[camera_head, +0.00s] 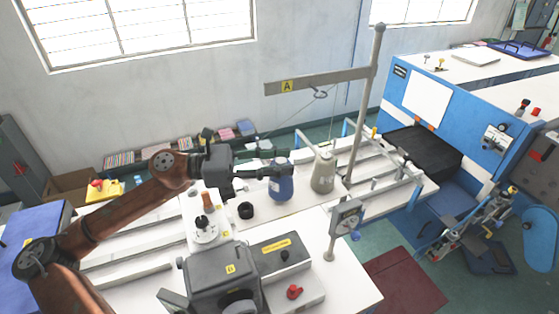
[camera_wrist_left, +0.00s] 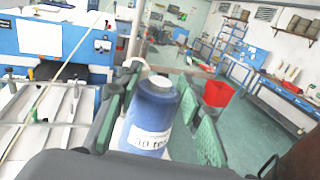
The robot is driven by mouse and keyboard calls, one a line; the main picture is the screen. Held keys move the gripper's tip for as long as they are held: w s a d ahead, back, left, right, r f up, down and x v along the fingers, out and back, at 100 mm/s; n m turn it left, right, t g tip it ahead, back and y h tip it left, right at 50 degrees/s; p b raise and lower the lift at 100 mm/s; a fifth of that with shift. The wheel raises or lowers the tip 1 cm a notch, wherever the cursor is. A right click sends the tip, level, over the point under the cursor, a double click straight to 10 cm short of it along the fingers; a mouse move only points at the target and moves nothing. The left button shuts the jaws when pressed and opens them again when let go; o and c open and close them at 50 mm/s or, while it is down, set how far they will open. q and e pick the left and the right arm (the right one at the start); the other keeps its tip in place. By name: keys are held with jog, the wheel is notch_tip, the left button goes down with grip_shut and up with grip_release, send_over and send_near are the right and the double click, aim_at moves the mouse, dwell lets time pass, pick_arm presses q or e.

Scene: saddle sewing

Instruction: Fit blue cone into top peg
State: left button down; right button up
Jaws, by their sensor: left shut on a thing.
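The blue cone (camera_head: 281,184) is a spool of blue thread with a white label. My left gripper (camera_head: 262,162) is shut on it, with a finger on either side. In the left wrist view the blue cone (camera_wrist_left: 151,115) stands between the two green finger pads, its pale top towards the far side. In the head view it appears upright, close to the white table; I cannot tell whether it touches. A beige cone (camera_head: 323,172) stands just to its right. The top peg cannot be made out for certain. My right gripper is not in view.
A grey post (camera_head: 364,105) with a horizontal arm marked A (camera_head: 318,82) rises behind the cones. A grey machine (camera_head: 225,275) marked B stands in front. A small black ring (camera_head: 246,210) and a brown spool (camera_head: 208,201) sit to the left of the blue cone.

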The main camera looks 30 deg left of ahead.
pick_arm(q)
jog(key=shift+f+b, duration=0.6)
jog(key=shift+f, duration=0.15)
